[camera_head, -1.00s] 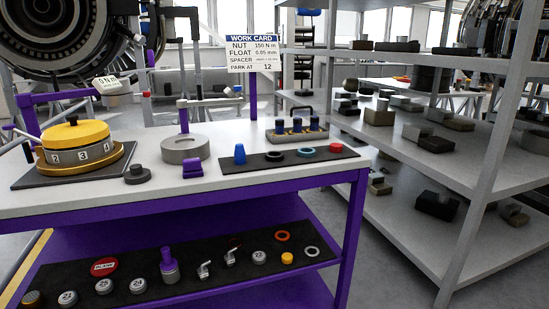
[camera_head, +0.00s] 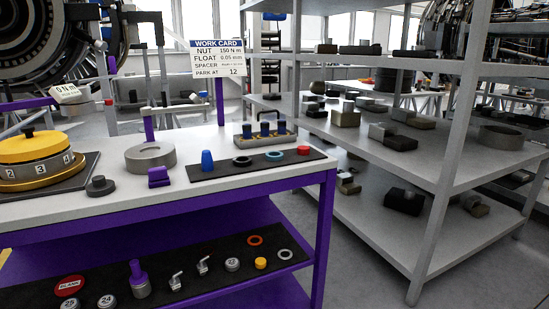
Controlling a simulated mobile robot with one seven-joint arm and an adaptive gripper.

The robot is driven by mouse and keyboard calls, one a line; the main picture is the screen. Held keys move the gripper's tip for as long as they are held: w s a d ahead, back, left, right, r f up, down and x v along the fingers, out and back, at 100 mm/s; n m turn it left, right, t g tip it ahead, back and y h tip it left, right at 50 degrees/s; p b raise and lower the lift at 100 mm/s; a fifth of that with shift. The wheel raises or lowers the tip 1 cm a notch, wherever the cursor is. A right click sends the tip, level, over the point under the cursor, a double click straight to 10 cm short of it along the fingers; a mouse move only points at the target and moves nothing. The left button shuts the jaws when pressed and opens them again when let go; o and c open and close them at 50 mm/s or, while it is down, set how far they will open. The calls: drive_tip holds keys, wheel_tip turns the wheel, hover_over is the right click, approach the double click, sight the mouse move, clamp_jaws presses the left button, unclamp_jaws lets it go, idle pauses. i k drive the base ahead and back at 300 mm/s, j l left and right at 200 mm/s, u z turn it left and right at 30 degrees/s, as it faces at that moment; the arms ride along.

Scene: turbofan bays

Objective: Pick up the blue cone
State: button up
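The blue cone (camera_head: 207,160) stands upright at the left end of a dark mat (camera_head: 225,173) on the white top of the purple workbench. It stands apart from the dark ring to its right. A small purple block (camera_head: 159,177) is just to its left, off the mat. My gripper is not in view.
The mat also holds a dark ring (camera_head: 242,161), a teal ring (camera_head: 272,155) and a red piece (camera_head: 303,150). Behind it is a rack (camera_head: 265,141) with blue-topped pieces. A grey ring (camera_head: 150,158) stands left. Grey shelving (camera_head: 440,170) stands right, with floor between.

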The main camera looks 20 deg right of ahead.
sight(207, 160)
drive_tip(key=i+l+z, duration=0.55)
drive_tip(key=i, duration=0.35)
